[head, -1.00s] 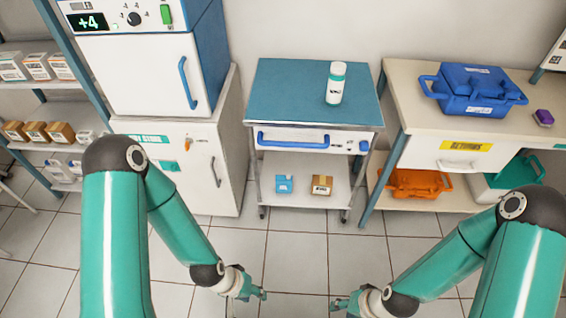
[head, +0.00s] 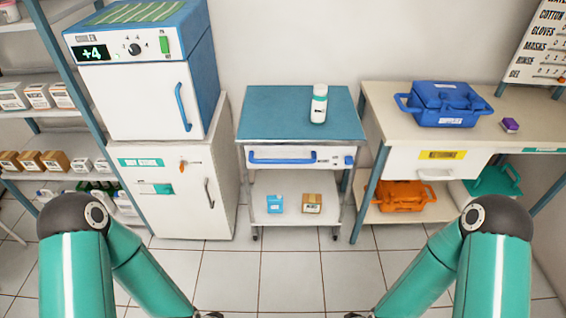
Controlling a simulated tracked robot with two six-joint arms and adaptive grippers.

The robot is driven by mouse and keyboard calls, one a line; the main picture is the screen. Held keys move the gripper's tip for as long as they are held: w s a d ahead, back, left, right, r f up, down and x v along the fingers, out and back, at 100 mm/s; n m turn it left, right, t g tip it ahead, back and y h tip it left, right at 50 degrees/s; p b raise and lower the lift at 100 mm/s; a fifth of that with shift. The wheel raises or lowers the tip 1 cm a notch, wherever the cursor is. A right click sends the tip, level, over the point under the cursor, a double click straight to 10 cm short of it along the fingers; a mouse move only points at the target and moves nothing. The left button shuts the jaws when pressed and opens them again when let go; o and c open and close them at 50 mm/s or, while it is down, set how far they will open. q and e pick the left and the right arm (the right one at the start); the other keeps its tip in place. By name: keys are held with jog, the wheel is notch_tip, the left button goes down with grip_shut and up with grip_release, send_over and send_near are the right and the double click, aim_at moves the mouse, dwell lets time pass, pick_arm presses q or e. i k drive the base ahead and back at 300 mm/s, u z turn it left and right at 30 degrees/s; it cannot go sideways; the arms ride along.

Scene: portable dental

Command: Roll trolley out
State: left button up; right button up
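The trolley (head: 247,135) stands against the back wall between the white cabinet and the bench. It has a blue top, a drawer front with a blue handle (head: 282,160), and an open lower shelf on castors. A white bottle with a teal band (head: 318,104) stands upright on its top. A blue box (head: 275,204) and a brown box (head: 312,203) sit on the lower shelf. Both my arms reach in from the bottom, well short of the trolley. Their grippers are cut off by the bottom edge, so their fingers do not show.
A white cabinet (head: 190,220) with a blue-sided unit (head: 130,85) stands left of the trolley. A bench (head: 385,105) with a blue case (head: 445,104) stands close on its right, with an orange case (head: 402,196) below. The tiled floor (head: 290,275) in front is clear.

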aim_at(291, 157)
jog(key=u, duration=0.05)
jog(key=i, duration=1)
jog(key=z, duration=0.05)
